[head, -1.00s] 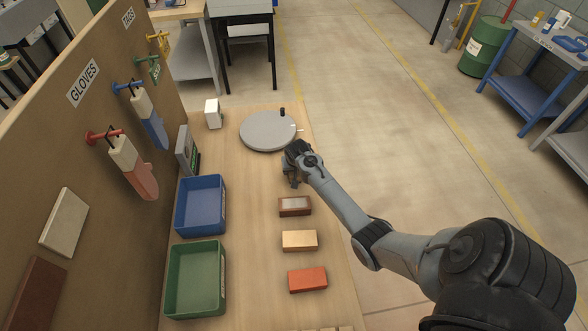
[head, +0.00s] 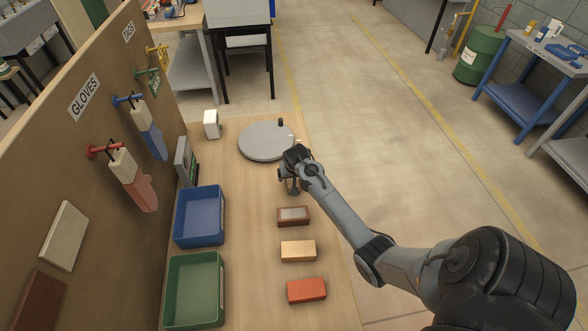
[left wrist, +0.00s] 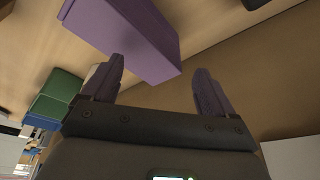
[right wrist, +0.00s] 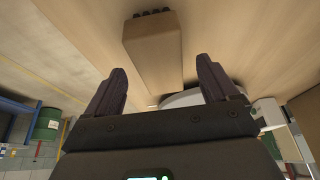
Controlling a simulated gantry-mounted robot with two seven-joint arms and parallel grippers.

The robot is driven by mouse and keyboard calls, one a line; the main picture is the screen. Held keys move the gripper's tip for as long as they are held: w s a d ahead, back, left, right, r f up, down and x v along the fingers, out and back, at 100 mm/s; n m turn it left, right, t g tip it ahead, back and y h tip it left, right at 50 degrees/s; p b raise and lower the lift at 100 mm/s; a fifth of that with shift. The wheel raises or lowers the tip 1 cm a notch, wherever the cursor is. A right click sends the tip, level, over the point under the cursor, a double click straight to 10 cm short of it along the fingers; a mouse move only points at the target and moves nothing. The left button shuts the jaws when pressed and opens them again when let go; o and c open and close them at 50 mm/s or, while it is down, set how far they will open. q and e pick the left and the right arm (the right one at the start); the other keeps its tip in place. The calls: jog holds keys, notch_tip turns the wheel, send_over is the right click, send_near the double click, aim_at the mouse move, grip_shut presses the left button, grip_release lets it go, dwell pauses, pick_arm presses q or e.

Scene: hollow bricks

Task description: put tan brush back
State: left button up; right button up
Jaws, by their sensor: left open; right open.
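A tan block (head: 298,251) lies on the bench in the head view, between a brown block with a grey top panel (head: 293,215) and a red block (head: 307,290). No bristles show on it there. My right gripper (head: 289,188) is open, just behind the brown block and in front of the grey turntable (head: 266,141). In the right wrist view its open fingers (right wrist: 160,75) have a tan-brown block (right wrist: 153,50) with dark knobs along one end beyond them; I cannot tell which block this is. My left gripper (left wrist: 158,85) is open near a purple block (left wrist: 125,35), out of the head view.
A blue bin (head: 200,216) and a green bin (head: 194,290) stand at the bench's left side. Behind them is a pegboard (head: 85,180) with gloves on coloured hooks. A small white box (head: 212,124) stands at the back left. The bench between bins and blocks is clear.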

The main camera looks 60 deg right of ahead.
jog(key=v, duration=0.6)
jog(key=shift+a+r+p, duration=0.1)
jog(key=shift+r+p, duration=0.15)
jog(key=shift+p, duration=0.05)
jog(key=s+a+n, duration=0.2)
jog(key=s+a, duration=0.1)
jog(key=a, duration=0.3)
jog(key=s+a+f+n, duration=0.1)
jog(key=s+a+n, duration=0.2)
jog(key=a, duration=0.4)
jog(key=s+a+f+n+y, duration=0.1)
jog(key=s+a+n, duration=0.1)
jog(key=s+a, duration=0.2)
jog(key=shift+a, duration=1.4)
jog(key=s+a+r+n+y, duration=0.1)
jog(key=s+a+n, duration=0.1)
jog(key=s+a, duration=0.3)
jog(key=s+a+r+n+y, duration=0.1)
jog(key=s+a+r+n, duration=0.1)
jog(key=s+a, duration=0.3)
jog(key=a+n, duration=0.1)
jog(key=a, duration=0.3)
jog(key=shift+s+r+t+y, duration=0.3)
jog(key=shift+y, duration=0.1)
jog(key=shift+a, duration=0.1)
